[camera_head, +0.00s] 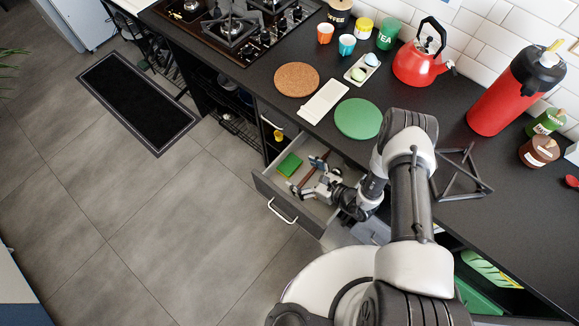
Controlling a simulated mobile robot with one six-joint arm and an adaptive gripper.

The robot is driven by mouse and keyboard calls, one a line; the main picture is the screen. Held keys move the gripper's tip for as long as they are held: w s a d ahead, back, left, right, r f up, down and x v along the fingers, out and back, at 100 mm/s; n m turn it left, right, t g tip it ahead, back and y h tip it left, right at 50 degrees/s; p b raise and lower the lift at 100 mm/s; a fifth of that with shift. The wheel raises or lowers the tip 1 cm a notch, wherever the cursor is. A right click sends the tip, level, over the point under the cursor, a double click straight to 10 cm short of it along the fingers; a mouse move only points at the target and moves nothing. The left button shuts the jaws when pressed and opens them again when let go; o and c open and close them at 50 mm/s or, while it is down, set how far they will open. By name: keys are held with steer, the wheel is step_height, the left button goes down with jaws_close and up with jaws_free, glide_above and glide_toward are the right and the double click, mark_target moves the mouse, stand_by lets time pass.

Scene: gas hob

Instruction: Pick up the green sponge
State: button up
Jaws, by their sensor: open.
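The green sponge (289,164) lies inside an open drawer (261,186) below the counter, near the drawer's far left part. It looks like a small flat green block with a yellowish edge. My gripper (309,172) is open and empty, reaching into or just over the drawer from the right. It is to the right of the sponge and apart from it in the picture. Its height above the drawer floor is hard to tell. A brownish stick-like item (305,180) shows by the gripper, partly hidden by it.
The black counter edge runs above the drawer. On the counter are a cork mat (297,79), a white board (324,102), a green round mat (358,118), a red kettle (420,62), a red flask (503,98) and a dark metal stand (459,176). The floor left of the drawer is clear.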

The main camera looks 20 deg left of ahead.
mark_target(291, 165)
steer(key=x, duration=0.1)
steer(key=b+x, duration=0.1)
steer(key=x, duration=0.1)
steer(key=w+x, duration=0.1)
steer(key=x, duration=0.1)
steer(key=shift+r+b, duration=0.25)
steer(key=shift+b, duration=0.1)
steer(key=shift+s, duration=0.1)
steer(key=shift+c, duration=0.4)
steer(key=shift+d, duration=0.1)
steer(key=c, duration=0.8)
